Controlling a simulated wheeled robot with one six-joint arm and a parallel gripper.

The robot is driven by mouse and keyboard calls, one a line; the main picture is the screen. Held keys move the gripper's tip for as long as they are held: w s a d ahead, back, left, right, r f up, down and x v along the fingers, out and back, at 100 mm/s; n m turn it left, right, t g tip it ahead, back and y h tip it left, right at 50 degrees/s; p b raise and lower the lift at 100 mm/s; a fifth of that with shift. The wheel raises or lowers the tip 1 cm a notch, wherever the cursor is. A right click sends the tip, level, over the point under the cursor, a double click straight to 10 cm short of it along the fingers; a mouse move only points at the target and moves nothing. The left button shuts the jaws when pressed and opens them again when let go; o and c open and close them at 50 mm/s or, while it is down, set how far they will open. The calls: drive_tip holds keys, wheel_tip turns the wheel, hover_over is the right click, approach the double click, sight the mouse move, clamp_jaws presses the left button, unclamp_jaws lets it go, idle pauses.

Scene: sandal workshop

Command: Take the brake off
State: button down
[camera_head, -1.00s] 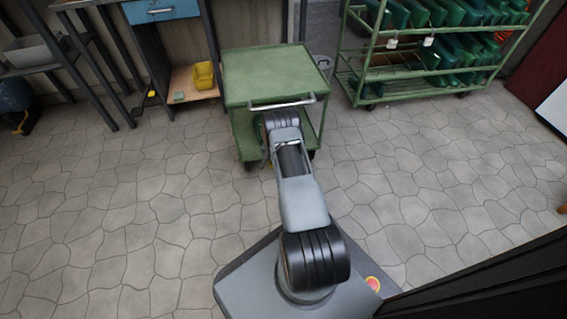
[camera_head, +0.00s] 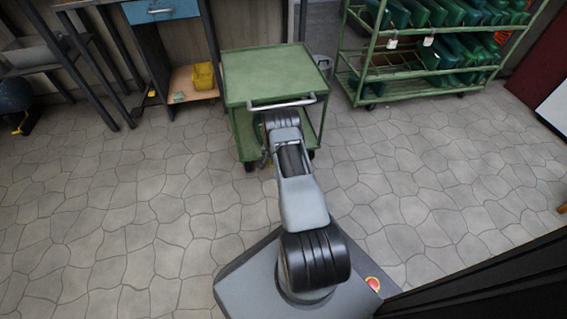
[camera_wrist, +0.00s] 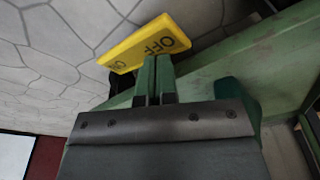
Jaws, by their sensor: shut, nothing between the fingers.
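A yellow brake pedal (camera_wrist: 128,52) with dark lettering shows in the wrist view; "OFF" is readable on its right part, and a second marking is partly legible at the left. My gripper (camera_wrist: 155,60) has its two green fingers together, with nothing between them. The fingertips overlap the pedal's near edge, below the "OFF" lettering; I cannot tell whether they touch it. The green cart (camera_head: 275,75) stands ahead of me in the head view, its metal handle (camera_head: 281,103) towards me. There my arm hides the gripper and most of the cart's lower front.
A green rack (camera_head: 415,88) of green sandals or lasts stands right of the cart. A workbench with a blue drawer (camera_head: 160,10) and a yellow bin (camera_head: 203,76) is to the left. The stone floor (camera_head: 130,220) around the cart is clear.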

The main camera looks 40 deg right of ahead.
drive_tip(key=shift+f, duration=1.55)
idle(0.8)
drive_tip(key=shift+r, duration=0.2)
drive_tip(key=shift+r+p, duration=2.1)
drive_tip(key=shift+r, duration=1.3)
drive_tip(key=shift+s+a+f, duration=0.1)
